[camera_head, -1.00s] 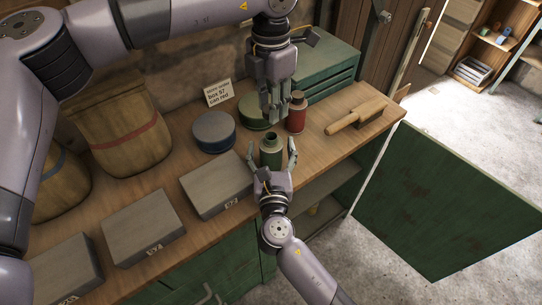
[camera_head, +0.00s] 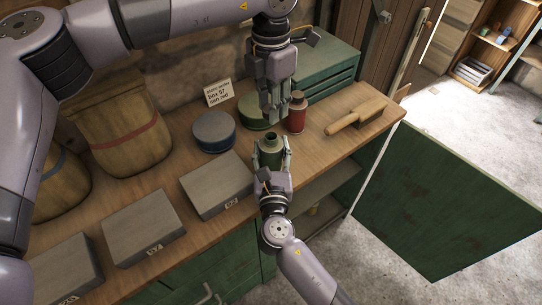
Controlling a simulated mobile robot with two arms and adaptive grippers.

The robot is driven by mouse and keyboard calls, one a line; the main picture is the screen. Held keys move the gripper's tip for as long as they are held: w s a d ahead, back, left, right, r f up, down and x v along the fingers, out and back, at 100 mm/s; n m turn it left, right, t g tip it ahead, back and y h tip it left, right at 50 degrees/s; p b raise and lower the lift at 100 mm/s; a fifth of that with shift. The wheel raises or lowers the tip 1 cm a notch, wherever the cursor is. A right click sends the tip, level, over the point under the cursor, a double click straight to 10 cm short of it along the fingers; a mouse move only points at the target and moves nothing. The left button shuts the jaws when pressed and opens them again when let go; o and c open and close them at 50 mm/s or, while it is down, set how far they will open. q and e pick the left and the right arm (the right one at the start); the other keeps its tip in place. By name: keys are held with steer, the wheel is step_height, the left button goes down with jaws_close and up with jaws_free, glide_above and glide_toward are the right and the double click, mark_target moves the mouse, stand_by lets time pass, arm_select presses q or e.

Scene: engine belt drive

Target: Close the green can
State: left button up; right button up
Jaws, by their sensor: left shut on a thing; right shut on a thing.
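The green can (camera_head: 271,146) stands upright near the front edge of the wooden workbench, with its narrow neck and dark open mouth facing up. My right gripper (camera_head: 270,153) comes from the front and is shut on the can's body, one finger on each side. My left gripper (camera_head: 268,114) points down behind and above the can. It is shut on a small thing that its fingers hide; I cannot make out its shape. No cap shows on the can's neck.
A red can (camera_head: 297,113) stands just right of my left gripper. A green round tin (camera_head: 252,110), a blue round tin (camera_head: 214,132), a sign (camera_head: 218,92), a green drawer box (camera_head: 328,73) and a brush (camera_head: 357,116) are around. Grey boxes (camera_head: 216,185) line the front left.

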arm_select(q)
glide_above(271, 136)
steer(key=shift+f, duration=2.5)
steer(key=shift+f, duration=0.85)
steer(key=shift+f, duration=0.6)
